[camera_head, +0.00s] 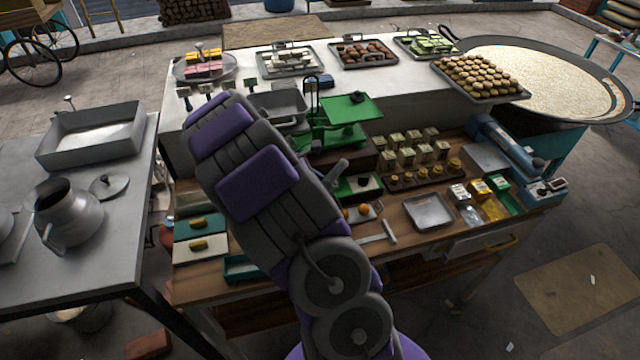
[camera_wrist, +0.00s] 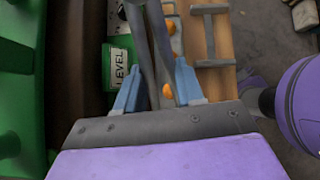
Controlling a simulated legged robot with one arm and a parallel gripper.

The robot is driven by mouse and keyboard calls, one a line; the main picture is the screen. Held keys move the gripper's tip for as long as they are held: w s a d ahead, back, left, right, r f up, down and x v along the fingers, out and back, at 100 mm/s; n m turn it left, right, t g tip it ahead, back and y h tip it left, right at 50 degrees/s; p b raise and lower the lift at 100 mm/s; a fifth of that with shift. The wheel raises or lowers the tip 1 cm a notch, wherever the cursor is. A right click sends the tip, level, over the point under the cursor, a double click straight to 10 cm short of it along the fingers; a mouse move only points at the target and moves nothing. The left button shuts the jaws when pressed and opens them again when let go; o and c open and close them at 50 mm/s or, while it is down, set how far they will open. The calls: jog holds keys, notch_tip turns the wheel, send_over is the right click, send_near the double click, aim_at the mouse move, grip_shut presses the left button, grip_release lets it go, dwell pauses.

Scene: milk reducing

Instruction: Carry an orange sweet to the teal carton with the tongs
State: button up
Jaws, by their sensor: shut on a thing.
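In the wrist view my gripper (camera_wrist: 157,70) has two blue fingers, shut on the grey tongs (camera_wrist: 160,50), whose bars run up the picture between them. One orange sweet (camera_wrist: 167,92) shows between the fingers, partly covered by the tongs. Another orange sweet (camera_wrist: 170,27) lies farther up the picture on a pale tray. I cannot tell whether the tongs touch either. In the head view orange sweets (camera_head: 365,209) lie in a small tray beside my arm. An open teal carton (camera_head: 243,268) stands at the bench's front left. My arm hides much of the area between.
A green scale (camera_head: 345,112) stands behind the sweets. A T-shaped tool (camera_head: 389,232) and an empty metal tray (camera_head: 428,211) lie to the right. Small brass weights (camera_head: 455,165) stand farther right.

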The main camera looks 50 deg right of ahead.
notch_tip(320, 180, up, 9)
jog(key=p, duration=0.6)
jog(key=shift+f+p, duration=0.2)
jog(key=shift+p, duration=0.15)
jog(key=shift+w, duration=0.15)
